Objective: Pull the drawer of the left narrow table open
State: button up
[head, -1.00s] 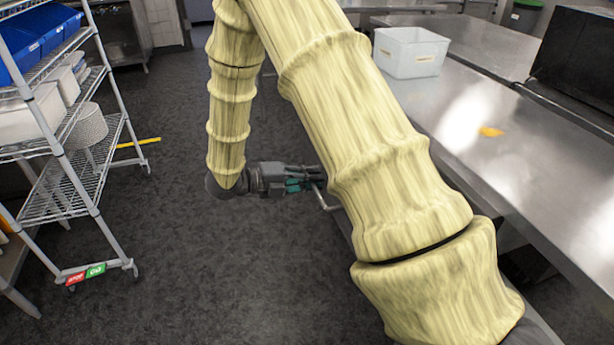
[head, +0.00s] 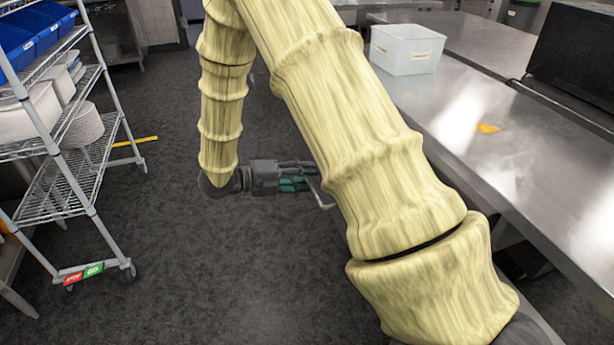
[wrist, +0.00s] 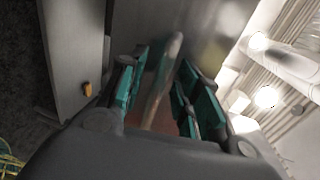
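My gripper (head: 312,178) is beside the lower side of the metal table (head: 500,140), low over the floor and partly behind my arm in the head view. A thin metal handle bar (head: 322,196) shows at its fingertips. In the wrist view, the teal-padded fingers of my gripper (wrist: 164,85) stand apart. The handle bar (wrist: 166,72) runs between them, with visible gaps on both sides. A grey metal front (wrist: 205,30) lies beyond the handle. My arm hides the drawer front in the head view, so I cannot tell how far the drawer is out.
A wire shelf rack (head: 75,190) with blue bins stands at the left. A white container (head: 406,50) and a small yellow item (head: 487,128) are on the metal tabletop. Dark floor (head: 190,270) is clear between the rack and my arm.

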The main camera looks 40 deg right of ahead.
jog(key=v, duration=1.1)
jog(key=shift+w+a, duration=0.1)
jog(key=shift+w, duration=0.05)
